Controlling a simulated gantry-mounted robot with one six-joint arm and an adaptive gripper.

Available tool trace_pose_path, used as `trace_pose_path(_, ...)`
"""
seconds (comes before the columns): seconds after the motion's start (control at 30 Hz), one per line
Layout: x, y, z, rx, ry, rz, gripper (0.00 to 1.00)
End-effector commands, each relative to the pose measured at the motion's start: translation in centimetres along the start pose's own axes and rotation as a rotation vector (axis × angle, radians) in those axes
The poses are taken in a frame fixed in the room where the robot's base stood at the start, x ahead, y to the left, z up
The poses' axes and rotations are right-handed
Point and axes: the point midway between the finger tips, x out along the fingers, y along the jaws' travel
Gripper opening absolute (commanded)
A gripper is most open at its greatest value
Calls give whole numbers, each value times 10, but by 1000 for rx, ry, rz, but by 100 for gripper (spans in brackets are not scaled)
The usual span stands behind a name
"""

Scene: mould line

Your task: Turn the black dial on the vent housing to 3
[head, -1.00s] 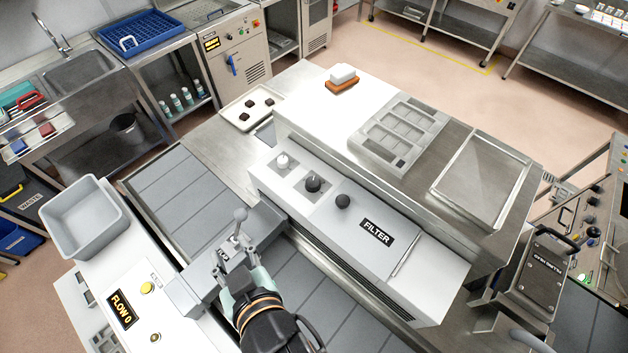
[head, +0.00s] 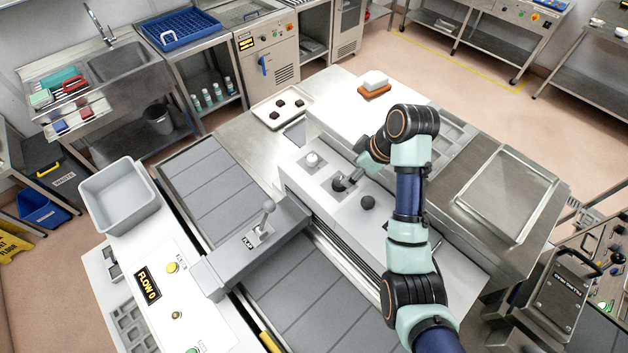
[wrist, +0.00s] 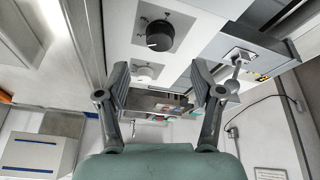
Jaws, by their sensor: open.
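The vent housing (head: 300,185) is a long pale box across the middle of the head view. A white dial (head: 312,160), the black dial (head: 338,184) and a round black knob (head: 367,202) stand in a row on its top. My gripper (head: 350,179) is beside the black dial and partly covers it. In the wrist view the black dial (wrist: 160,36) has a white pointer mark and lies above the spread, empty fingers (wrist: 160,72). The white dial (wrist: 145,72) shows between them. The scale numbers are too small to read.
A grey lever (head: 266,212) stands on the conveyor bridge, left of the housing. The FLOW 0 display (head: 148,284) is at lower left. My arm hides the housing's right part.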

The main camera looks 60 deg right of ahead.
Motion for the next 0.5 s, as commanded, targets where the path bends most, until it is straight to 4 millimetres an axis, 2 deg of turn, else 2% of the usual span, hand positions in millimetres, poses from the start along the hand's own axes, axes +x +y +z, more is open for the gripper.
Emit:
trace_pose_path(0.17, 9, 0, 1, 0, -1, -2, 67)
trace_pose_path(0.5, 66, -1, -1, 1, -1, -2, 67)
